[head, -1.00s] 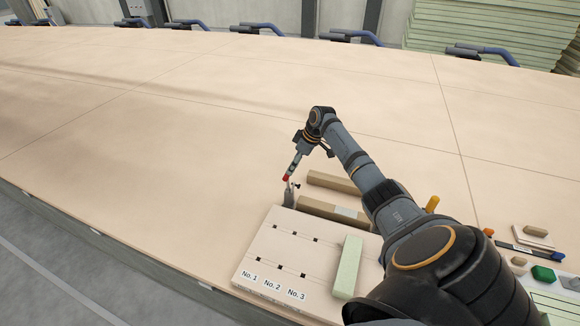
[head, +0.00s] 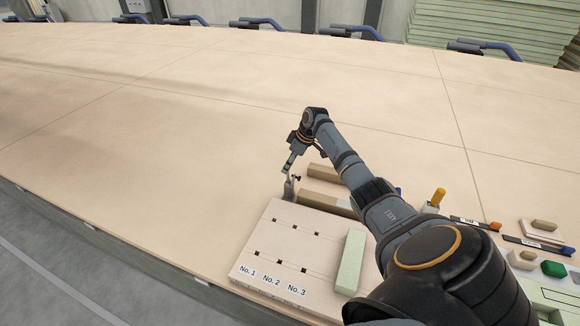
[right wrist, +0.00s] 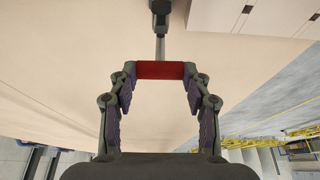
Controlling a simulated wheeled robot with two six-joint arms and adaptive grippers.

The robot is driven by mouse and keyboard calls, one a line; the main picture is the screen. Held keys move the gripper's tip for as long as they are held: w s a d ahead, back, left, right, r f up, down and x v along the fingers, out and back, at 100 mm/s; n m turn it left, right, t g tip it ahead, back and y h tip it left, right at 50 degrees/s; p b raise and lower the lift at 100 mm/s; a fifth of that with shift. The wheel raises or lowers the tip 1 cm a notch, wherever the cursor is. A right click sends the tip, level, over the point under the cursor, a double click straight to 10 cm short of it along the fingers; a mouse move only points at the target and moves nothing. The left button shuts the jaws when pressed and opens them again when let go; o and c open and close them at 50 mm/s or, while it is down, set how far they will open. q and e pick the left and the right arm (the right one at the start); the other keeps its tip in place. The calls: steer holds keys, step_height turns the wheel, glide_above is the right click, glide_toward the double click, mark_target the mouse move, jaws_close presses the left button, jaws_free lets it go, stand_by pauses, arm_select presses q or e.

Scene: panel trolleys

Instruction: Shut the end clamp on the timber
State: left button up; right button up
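The end clamp (head: 289,189) is a small grey upright fitting at the left end of the nearer brown timber (head: 322,201). My right gripper (head: 290,169) points down at the clamp from above and hides its top. In the right wrist view, a red handle (right wrist: 160,70) on a grey stem (right wrist: 160,42) spans the gap between the fingertips of my right gripper (right wrist: 160,80). The fingers stand apart with the red between them; whether they press on it is unclear. My left gripper is not in view.
A pale board (head: 270,238) marked No. 1 to No. 3 lies in front of the timber, with a light green block (head: 350,262) on it. A second timber (head: 322,172) lies behind. The left tabletop (head: 130,150) is clear.

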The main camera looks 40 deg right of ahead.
steer(key=c, duration=0.3)
steer(key=shift+w+a, duration=0.1)
steer(key=shift+w+a+f+b, duration=0.1)
steer(key=shift+w+a+b, duration=0.1)
steer(key=shift+w+b, duration=0.25)
steer(key=shift+w+a, duration=0.2)
steer(key=shift+w, duration=0.1)
steer(key=shift+f, duration=0.1)
steer(key=shift+w+a+f+b, duration=0.2)
steer(key=shift+w+a+b, duration=0.05)
steer(key=shift+w+b, duration=0.25)
steer(key=shift+w+a+f+b, duration=0.15)
steer(key=shift+w+a+b, duration=0.05)
steer(key=shift+w+b, duration=0.2)
